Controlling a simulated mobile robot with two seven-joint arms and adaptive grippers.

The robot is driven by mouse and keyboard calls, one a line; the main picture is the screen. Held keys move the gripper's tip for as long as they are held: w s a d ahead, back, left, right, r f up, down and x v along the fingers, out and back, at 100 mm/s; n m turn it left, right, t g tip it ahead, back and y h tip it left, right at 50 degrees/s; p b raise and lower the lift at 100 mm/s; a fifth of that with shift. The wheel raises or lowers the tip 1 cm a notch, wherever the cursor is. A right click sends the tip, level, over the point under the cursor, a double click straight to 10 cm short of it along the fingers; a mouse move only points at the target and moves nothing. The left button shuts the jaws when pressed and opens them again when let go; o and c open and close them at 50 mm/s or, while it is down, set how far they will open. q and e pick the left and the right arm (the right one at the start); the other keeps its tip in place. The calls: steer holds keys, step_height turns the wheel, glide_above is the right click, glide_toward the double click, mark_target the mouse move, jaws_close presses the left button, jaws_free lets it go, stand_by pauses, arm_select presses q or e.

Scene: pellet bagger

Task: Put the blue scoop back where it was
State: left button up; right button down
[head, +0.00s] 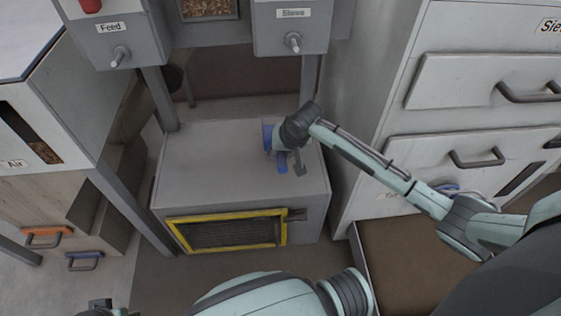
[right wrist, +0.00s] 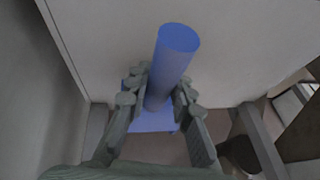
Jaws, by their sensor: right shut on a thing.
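The blue scoop (head: 282,168) is over the top of the grey cabinet (head: 210,150) in the head view, partly hidden by my right gripper (head: 287,152). In the right wrist view, the gripper (right wrist: 160,95) is shut around the scoop's round handle (right wrist: 176,50), with a finger on each side. The wider blue part (right wrist: 155,123) shows beyond the fingers. I cannot tell whether the scoop touches the cabinet top. My left arm is at the bottom of the head view; a dark end (head: 100,307), probably my left gripper, is cut off by the frame edge.
A white drawer unit (head: 400,100) stands close on the right. An open brown-floored bin (head: 405,262) lies below it. Drawers with orange (head: 43,233) and blue handles are at left.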

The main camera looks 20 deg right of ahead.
steer(key=shift+w+d+f, duration=0.15)
steer(key=shift+w, duration=0.05)
step_height(320, 180, down, 3)
steer(key=shift+f+b, duration=0.1)
steer(key=shift+b, duration=0.2)
steer(key=shift+f, duration=0.35)
arm_select(q)
step_height(320, 180, up, 2)
arm_select(e)
steer(key=shift+f, duration=0.15)
steer(key=c, duration=1.3)
jaws_free()
arm_select(q)
steer(key=shift+f, duration=0.25)
